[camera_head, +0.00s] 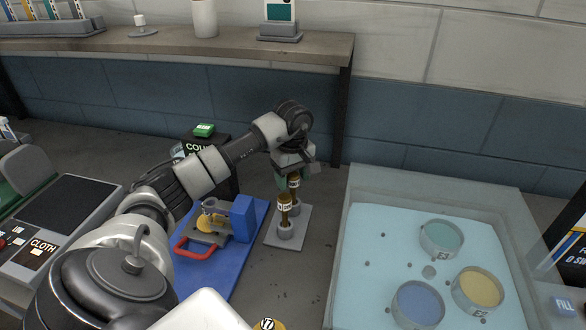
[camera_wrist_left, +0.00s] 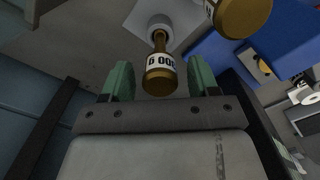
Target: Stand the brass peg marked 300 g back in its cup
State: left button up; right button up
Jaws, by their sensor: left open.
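My left gripper (camera_head: 292,172) is open around the upper part of the rear brass peg (camera_head: 295,182). In the left wrist view this peg (camera_wrist_left: 160,72) lies between the two green fingertips (camera_wrist_left: 162,80), with a gap on each side. Its white label appears upside down and seems to read 300 g. Its thin end meets a pale cup (camera_wrist_left: 159,27), and it looks upright there. My right gripper is out of view.
A blue mat (camera_head: 200,280) with a red-handled device (camera_head: 196,246) and blue block (camera_head: 243,218) lies left of the plate. A black box with a green button (camera_head: 204,130) stands behind. At right is a pale tank (camera_head: 345,260) with several dye cups. A shelf (camera_head: 180,45) runs behind.

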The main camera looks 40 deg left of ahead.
pick_arm(q)
jog(key=shift+r, duration=0.4)
notch_tip(320, 180, up, 12)
jog(key=b, duration=0.1)
jog(key=shift+f+b, duration=0.25)
jog(key=shift+b, duration=0.1)
jog(key=shift+f, duration=0.1)
